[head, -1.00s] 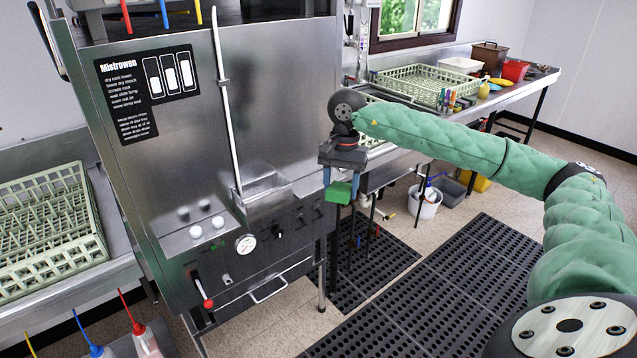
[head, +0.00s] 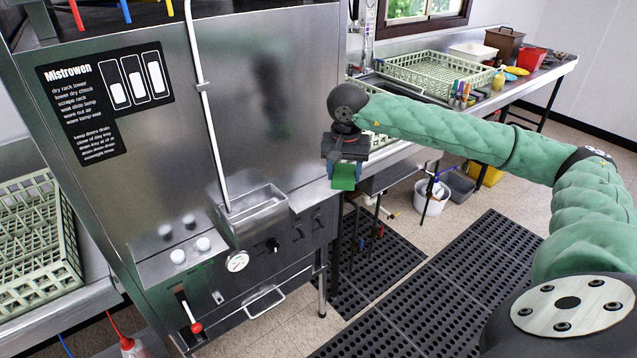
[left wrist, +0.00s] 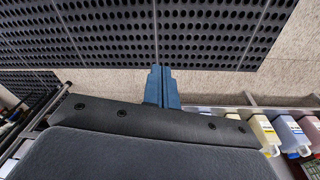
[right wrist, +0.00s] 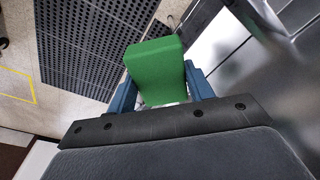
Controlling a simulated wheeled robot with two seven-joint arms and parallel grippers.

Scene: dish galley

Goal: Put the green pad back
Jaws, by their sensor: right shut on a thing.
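The green pad (head: 344,177) is a small green block held by my right gripper (head: 346,172), in front of the right side of the steel dish machine. In the right wrist view the pad (right wrist: 155,68) sits between the two blue fingers of my right gripper (right wrist: 160,92), which are shut on it. A pale layer shows at the pad's lower edge. The pad hangs in the air, apart from the machine as far as I can tell. My left gripper (left wrist: 162,86) shows only in the left wrist view, its blue fingers together with nothing between them, above the floor.
The dish machine (head: 270,130) has a steel tray (head: 255,212) on its front, beside white knobs and a gauge (head: 238,261). A green rack (head: 30,240) stands at left. The counter at right holds another rack (head: 425,75) and containers. Black mats (head: 450,290) cover the floor.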

